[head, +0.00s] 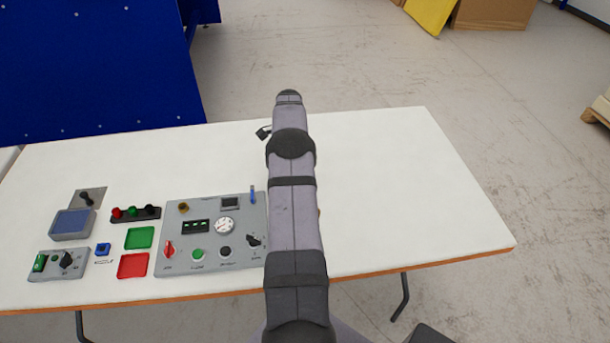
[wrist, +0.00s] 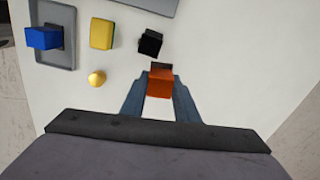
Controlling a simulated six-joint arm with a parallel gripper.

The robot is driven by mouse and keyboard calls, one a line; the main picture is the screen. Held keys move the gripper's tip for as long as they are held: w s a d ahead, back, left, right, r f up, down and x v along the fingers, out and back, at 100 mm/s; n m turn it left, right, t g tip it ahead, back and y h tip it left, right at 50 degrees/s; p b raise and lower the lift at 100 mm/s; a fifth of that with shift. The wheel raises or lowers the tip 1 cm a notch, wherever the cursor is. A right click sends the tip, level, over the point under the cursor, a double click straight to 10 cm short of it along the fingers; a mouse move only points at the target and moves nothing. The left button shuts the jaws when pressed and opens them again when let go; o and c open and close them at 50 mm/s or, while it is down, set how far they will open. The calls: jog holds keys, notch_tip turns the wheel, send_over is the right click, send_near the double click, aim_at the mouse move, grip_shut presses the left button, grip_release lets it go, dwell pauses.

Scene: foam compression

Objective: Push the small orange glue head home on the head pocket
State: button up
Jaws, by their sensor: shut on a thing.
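In the wrist view, my gripper (wrist: 160,78) is shut on the small orange glue head (wrist: 160,85), a block held between its two blue-grey fingers. A dark piece (wrist: 161,67) shows just beyond the orange head; I cannot tell whether it is the head pocket or whether the two touch. A black block (wrist: 150,42) stands a little farther off. In the head view my arm hides the orange head and the gripper's fingers.
The wrist view shows a blue block (wrist: 44,38) on a grey tray (wrist: 68,18), a yellow block (wrist: 102,33) and a small yellow round piece (wrist: 97,78). In the head view, a grey control panel (head: 180,225) lies left of my arm. The white table's (head: 400,190) right side is clear.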

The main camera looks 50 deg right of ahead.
jog(key=w+a+r+p, duration=0.2)
jog(key=w+a, duration=0.3)
jog(key=a, duration=0.4)
jog(key=w+a+r+m+p, duration=0.1)
jog(key=w+a+r+p, duration=0.1)
jog(key=w+a, duration=0.4)
jog(key=a+p, duration=0.1)
jog(key=a, duration=0.2)
jog(key=shift+w+r+m, duration=0.2)
jog(key=shift+w+m, duration=0.1)
jog(key=shift+f, duration=0.2)
jog(key=shift+f+b, duration=1.9)
jog(key=shift+f, duration=1)
jog(key=shift+f+b, duration=0.55)
jog(key=shift+f, duration=0.25)
jog(key=o, duration=1.3)
jog(key=shift+c, duration=0.2)
jog(key=shift+r, duration=0.1)
